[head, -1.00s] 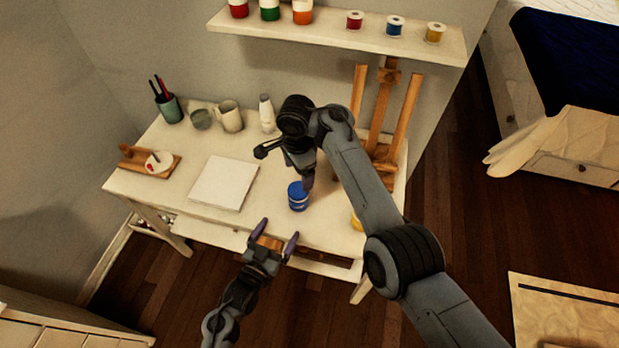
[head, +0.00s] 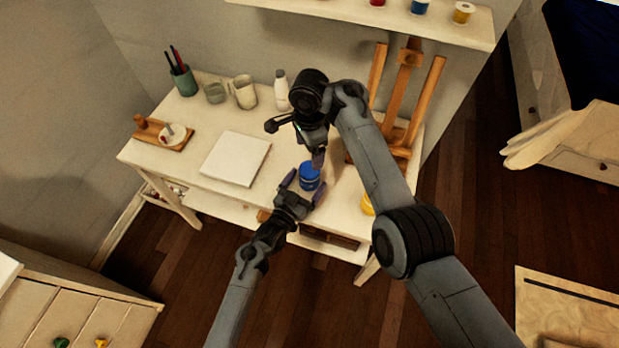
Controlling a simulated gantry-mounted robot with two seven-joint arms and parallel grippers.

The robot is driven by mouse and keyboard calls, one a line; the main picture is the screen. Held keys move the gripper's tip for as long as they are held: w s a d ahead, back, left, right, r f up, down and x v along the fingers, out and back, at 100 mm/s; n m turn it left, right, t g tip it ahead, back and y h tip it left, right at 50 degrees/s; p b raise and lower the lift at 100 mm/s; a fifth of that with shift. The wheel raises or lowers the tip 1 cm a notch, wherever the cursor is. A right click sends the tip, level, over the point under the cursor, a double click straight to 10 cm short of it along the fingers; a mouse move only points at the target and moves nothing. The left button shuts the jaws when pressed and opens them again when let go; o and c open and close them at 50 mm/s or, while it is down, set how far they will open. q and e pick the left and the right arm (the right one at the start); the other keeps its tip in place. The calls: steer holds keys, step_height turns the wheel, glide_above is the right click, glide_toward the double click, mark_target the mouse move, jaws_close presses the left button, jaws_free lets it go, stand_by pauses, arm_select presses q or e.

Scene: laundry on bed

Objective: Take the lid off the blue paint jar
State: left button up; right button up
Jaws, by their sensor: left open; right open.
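The blue paint jar (head: 309,180) stands upright on the white desk (head: 215,205), near its front edge, with its blue lid on top. My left gripper (head: 304,181) is open at the jar, with one finger on the jar's left and the other at its lower right. I cannot tell whether the fingers touch it. My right gripper (head: 318,158) is above and just behind the jar, pointing down. Its fingers overlap in this view, and its contact with the lid cannot be made out.
A white canvas (head: 235,158) lies left of the jar. A yellow jar (head: 367,204), partly behind my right arm, is to the right. A wooden easel (head: 402,95), a white bottle (head: 281,90), a mug (head: 244,92) and a pen cup (head: 184,80) stand farther back. A shelf (head: 380,14) hangs above.

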mark_target(309, 169)
arm_select(q)
steer(key=shift+w+d, duration=0.15)
steer(key=shift+w, duration=0.05)
steer(key=shift+c, duration=0.2)
jaws_close()
arm_select(e)
steer(key=shift+d+n, duration=0.1)
steer(key=shift+n, duration=0.5)
step_height(309, 169, down, 6)
steer(key=n, duration=0.3)
steer(key=shift+f, duration=1)
